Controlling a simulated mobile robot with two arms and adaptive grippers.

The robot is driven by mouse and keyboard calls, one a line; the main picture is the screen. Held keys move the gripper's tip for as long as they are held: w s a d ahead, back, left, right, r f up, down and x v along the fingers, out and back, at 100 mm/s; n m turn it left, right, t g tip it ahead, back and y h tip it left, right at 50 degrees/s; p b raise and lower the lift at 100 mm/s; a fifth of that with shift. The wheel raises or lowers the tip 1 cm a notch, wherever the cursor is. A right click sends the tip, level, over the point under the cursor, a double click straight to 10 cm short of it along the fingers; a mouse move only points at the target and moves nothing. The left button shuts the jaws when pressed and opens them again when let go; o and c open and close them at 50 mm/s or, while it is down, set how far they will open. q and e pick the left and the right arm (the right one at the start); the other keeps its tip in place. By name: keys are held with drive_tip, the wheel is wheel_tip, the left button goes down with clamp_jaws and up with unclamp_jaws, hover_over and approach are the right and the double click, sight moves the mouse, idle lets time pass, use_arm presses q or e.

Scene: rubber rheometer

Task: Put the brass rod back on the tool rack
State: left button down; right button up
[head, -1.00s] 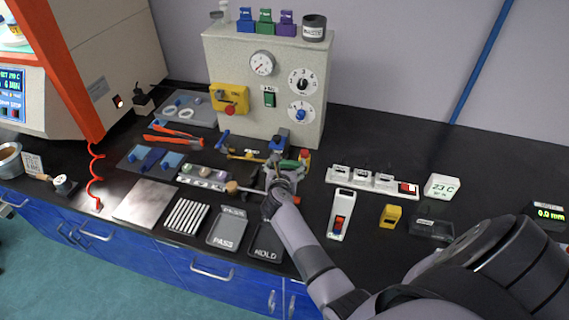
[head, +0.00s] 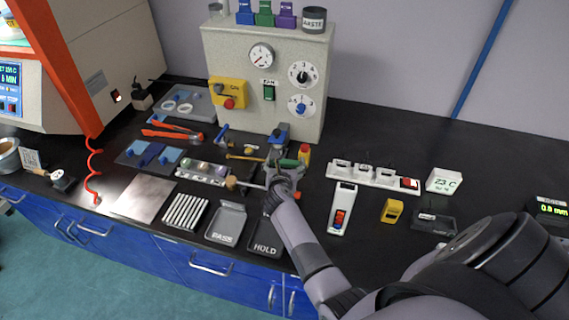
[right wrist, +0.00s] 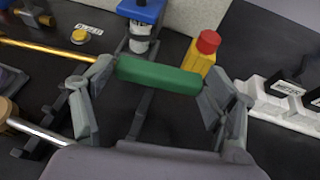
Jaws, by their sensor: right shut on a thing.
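The brass rod (right wrist: 45,49) has a green handle (right wrist: 160,75) and lies roughly level, pointing left in the right wrist view. My right gripper (right wrist: 160,80) is shut on the green handle, with a finger at each end. In the head view the rod (head: 243,157) and my right gripper (head: 282,172) are in front of the grey panel box. Dark supports, which look like the tool rack (right wrist: 143,112), show below the handle; I cannot tell whether the rod touches them. A steel-shafted tool with a wooden end (head: 231,183) lies nearer the front. My left gripper is out of view.
A yellow bottle with a red cap (right wrist: 202,50) stands close to my right finger. A blue-topped item (right wrist: 140,12) is just behind the handle. The grey panel box (head: 265,75) blocks the back. Trays marked PASS (head: 227,222) and HOLD (head: 265,238) lie in front.

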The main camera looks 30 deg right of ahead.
drive_tip(key=shift+f, duration=0.6)
drive_tip(key=o, duration=1.5)
drive_tip(key=shift+c, duration=0.2)
drive_tip(key=shift+c, duration=0.6)
drive_tip(key=shift+c, duration=1.4)
wheel_tip(320, 180, up, 10)
